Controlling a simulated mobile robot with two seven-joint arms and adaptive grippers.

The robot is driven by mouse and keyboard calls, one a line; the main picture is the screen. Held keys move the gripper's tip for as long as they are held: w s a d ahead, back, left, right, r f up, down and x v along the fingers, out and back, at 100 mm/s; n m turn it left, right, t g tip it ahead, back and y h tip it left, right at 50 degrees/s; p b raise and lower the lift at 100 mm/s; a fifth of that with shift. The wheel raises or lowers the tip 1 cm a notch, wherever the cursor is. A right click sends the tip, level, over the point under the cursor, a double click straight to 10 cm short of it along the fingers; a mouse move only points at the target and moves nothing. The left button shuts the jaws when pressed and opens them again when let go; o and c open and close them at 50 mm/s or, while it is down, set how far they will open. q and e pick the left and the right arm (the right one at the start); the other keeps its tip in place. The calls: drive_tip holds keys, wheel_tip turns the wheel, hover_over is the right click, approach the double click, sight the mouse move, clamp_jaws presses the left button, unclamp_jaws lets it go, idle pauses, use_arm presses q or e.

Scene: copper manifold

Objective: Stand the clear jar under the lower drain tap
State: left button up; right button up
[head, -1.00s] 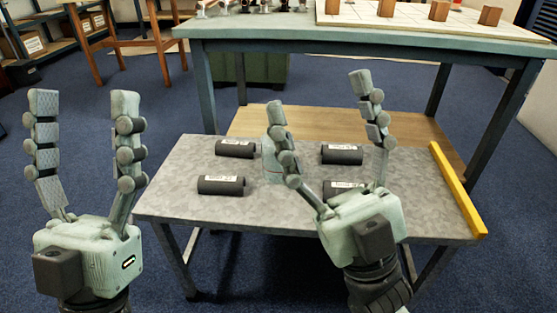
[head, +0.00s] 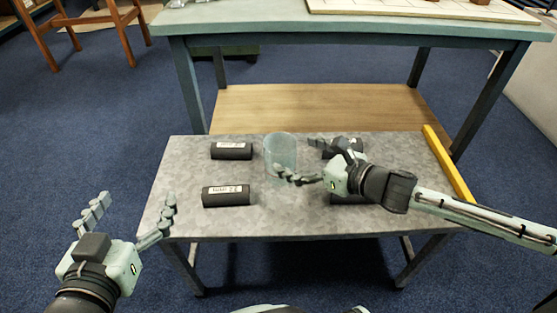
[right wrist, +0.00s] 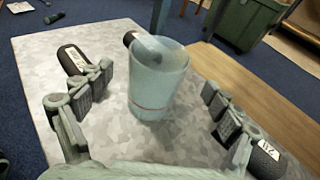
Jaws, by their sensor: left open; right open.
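The clear jar (head: 281,149) stands upright on the low grey table, between two pairs of black cylinders. It also shows in the right wrist view (right wrist: 157,85), with a thin reddish line around its lower part. My right gripper (head: 297,160) is open just right of the jar, its fingers pointing left toward it. In the right wrist view the jar is ahead, between the spread fingers, with visible gaps on both sides. My left gripper (head: 137,198) is open and empty at the lower left, off the table's left edge. No drain tap is visible.
Black labelled cylinders (head: 231,150) (head: 226,195) lie left of the jar; others (head: 348,150) lie partly behind my right gripper. A yellow bar (head: 448,163) runs along the grey table's (head: 290,225) right edge. A taller bench (head: 350,27) with a wooden lower shelf (head: 320,108) stands behind.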

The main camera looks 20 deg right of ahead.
sight(270, 148)
drive_tip(key=shift+f+x, duration=0.15)
drive_tip(key=shift+x, duration=1.2)
drive_tip(key=shift+f+x, duration=0.1)
drive_tip(key=shift+x, duration=1.25)
use_arm(q)
drive_tip(key=r, duration=0.1)
drive_tip(key=d+t, duration=0.1)
drive_tip(key=r+h, duration=0.1)
drive_tip(key=shift+w+d+r, duration=0.15)
drive_tip(key=shift+d+r, duration=0.1)
drive_tip(key=shift+r, duration=0.1)
use_arm(e)
drive_tip(key=shift+s+a, duration=0.1)
drive_tip(key=shift+s, duration=0.05)
drive_tip(key=c, duration=1.3)
drive_tip(key=shift+r, duration=0.1)
